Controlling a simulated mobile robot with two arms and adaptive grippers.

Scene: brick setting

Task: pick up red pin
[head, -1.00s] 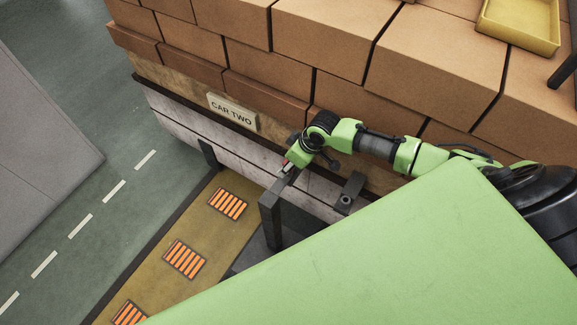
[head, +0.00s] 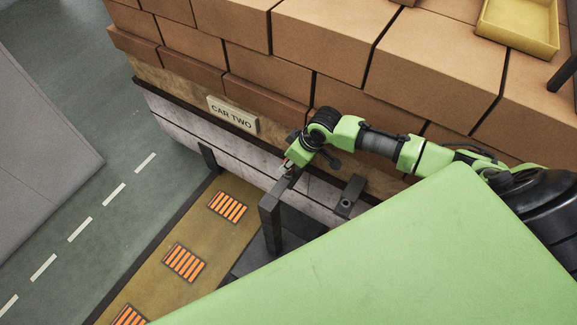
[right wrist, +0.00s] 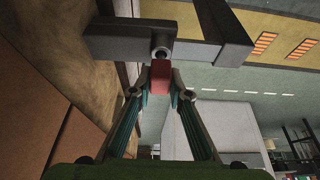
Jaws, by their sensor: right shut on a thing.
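The red pin (right wrist: 161,78) shows in the right wrist view as a short red block between my fingertips. My right gripper (right wrist: 160,84) is shut on it, with one finger on each side. The pin's upper end is close to the round hole of a dark metal bracket (right wrist: 190,42); I cannot tell whether it is still in the hole. In the head view my right gripper (head: 287,165) is at the top of the dark bracket post, and the pin is too small to make out clearly. My left gripper is not in view.
A pale cart side with a "CAR TWO" sign (head: 232,113) and stacked brown blocks (head: 330,40) stands behind the arm. A second dark bracket (head: 348,196) is right of the post. A yellow tray (head: 520,25) sits on top. Yellow floor with orange grates (head: 185,261) lies left.

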